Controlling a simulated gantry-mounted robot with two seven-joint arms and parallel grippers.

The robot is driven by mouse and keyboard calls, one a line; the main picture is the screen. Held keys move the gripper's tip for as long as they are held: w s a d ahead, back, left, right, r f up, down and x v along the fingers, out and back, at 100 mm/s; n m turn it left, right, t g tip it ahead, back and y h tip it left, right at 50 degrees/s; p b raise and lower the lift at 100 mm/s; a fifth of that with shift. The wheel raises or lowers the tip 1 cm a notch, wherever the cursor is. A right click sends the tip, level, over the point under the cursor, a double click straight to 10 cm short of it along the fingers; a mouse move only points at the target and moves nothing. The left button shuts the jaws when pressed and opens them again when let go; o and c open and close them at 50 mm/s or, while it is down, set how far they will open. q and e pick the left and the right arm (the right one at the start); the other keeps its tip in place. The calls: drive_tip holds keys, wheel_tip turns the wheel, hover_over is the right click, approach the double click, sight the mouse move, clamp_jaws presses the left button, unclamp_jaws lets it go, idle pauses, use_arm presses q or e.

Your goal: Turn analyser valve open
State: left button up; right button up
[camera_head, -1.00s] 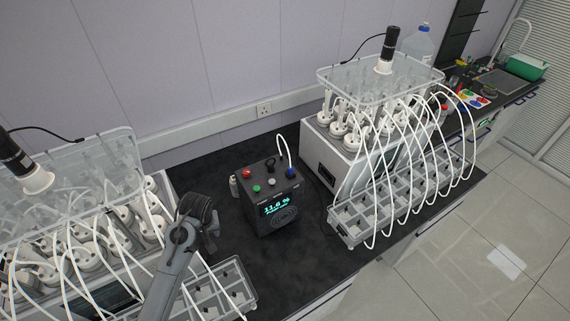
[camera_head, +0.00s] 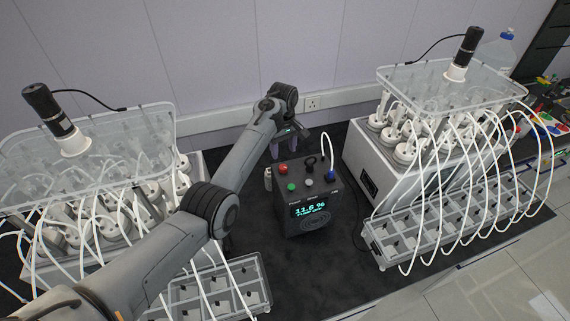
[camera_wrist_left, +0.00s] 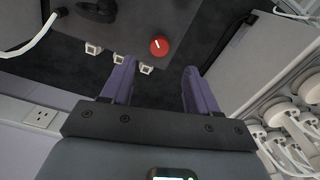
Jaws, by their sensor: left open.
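The analyser (camera_head: 305,208) is a dark box with a lit display, standing on the black bench. Its top carries a red knob (camera_head: 283,169), a green button (camera_head: 292,187), a blue fitting (camera_head: 331,176) and a black upright part (camera_head: 310,162). I cannot tell for sure which is the valve. In the left wrist view the red knob (camera_wrist_left: 158,46) shows a white line across it. My left gripper (camera_head: 284,148) is open and empty behind the analyser; its purple fingers (camera_wrist_left: 160,78) point toward the red knob, apart from it. My right gripper is not in view.
Reactor units stand left (camera_head: 100,150) and right (camera_head: 400,150), with many white tubes running to divided trays (camera_head: 400,238). A white tube rises from the analyser's top. A wall socket (camera_head: 312,103) is behind. Dark bench is free in front of the analyser.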

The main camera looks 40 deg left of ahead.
sight(283, 167)
use_arm(q)
wheel_tip(283, 167, down, 8)
drive_tip(key=shift+f, duration=0.1)
idle(0.4)
drive_tip(key=c, duration=1)
